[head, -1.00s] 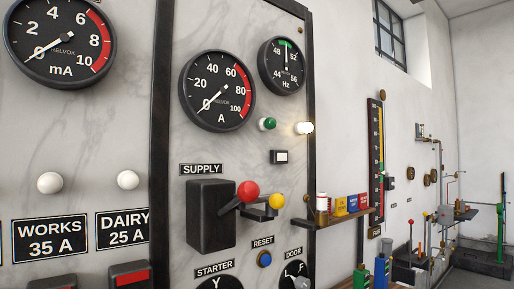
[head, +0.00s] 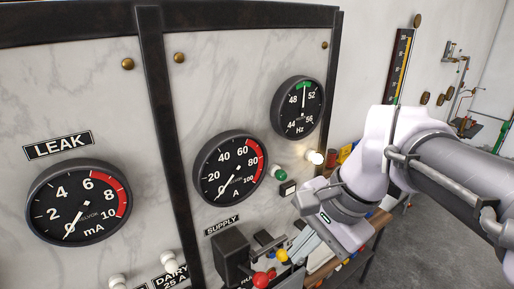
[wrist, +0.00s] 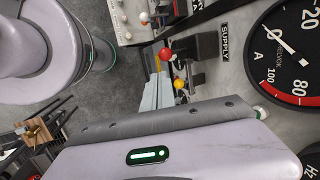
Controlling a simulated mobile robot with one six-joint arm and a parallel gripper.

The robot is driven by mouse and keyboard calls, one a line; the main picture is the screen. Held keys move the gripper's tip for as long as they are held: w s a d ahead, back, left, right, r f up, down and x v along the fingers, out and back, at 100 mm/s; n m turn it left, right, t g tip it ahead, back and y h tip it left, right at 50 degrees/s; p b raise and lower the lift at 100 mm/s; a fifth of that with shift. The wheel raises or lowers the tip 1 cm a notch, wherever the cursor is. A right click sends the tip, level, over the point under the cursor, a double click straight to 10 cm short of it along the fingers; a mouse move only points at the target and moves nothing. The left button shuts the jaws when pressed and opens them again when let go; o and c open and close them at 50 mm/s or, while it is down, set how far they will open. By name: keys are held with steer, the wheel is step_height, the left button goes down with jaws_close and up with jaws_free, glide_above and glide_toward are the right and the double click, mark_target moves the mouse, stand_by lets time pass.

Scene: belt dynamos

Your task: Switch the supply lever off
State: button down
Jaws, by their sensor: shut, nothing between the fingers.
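The supply lever has a red knob (head: 260,280) and stands out from a black box (head: 231,254) under the SUPPLY label (head: 222,226). A yellow knob (head: 282,256) is just right of it. In the wrist view the red knob (wrist: 166,54) and the yellow knob (wrist: 180,84) lie close to my gripper's fingertips. My gripper (head: 298,253) is shut and empty, right beside the knobs; its fingers (wrist: 158,90) show in the wrist view. I cannot tell whether they touch a knob.
The ammeter (head: 230,168) reads about zero. A white lamp (head: 314,157) glows beside a green one (head: 279,173). A shelf with coloured items lies partly behind my arm. The LEAK dial (head: 79,201) is at left.

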mark_target(264, 276)
steer(key=r, duration=0.1)
steer(key=r+p, duration=0.1)
steer(key=r, duration=0.1)
steer(key=shift+w+r, duration=0.1)
steer(key=shift+w, duration=0.3)
steer(key=b+x, duration=1)
steer(key=x, duration=0.3)
steer(key=shift+a+f, duration=0.15)
steer(key=shift+f, duration=0.05)
steer(key=shift+a+f, duration=0.15)
steer(key=shift+f, duration=0.1)
steer(key=shift+f+b, duration=0.1)
steer(key=shift+b, duration=0.3)
